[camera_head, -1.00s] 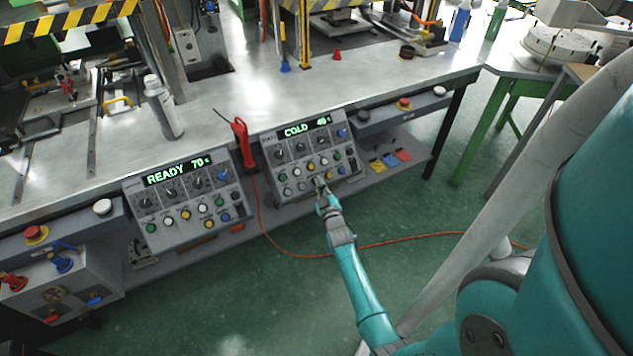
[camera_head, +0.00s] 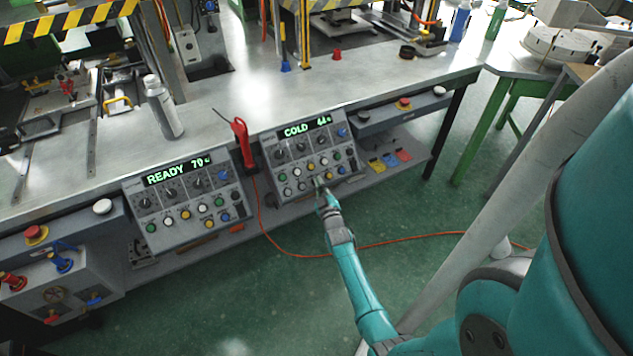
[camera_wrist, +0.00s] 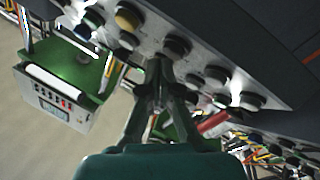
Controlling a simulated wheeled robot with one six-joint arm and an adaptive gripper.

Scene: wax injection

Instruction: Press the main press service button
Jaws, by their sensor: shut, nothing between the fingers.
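Two grey control panels hang on the bench's front edge. The left panel (camera_head: 185,208) has a lit display reading READY 70. The right panel (camera_head: 308,155) has a lit display reading COLD, with knobs and rows of coloured buttons. I cannot read the labels, so I cannot tell which button is the main press service button. My gripper (camera_head: 319,184) is shut and empty at the right panel's lower button rows. In the wrist view, its fingertips (camera_wrist: 158,66) point at a dark round button (camera_wrist: 177,46). The fingers partly cover the panel, and contact is unclear.
A red-handled tool (camera_head: 241,140) stands between the panels, and an orange cable (camera_head: 350,249) runs across the floor. A grey bottle (camera_head: 163,107) stands on the metal bench (camera_head: 225,115). Red knobs (camera_head: 35,232) sit at the left. The floor before the bench is open.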

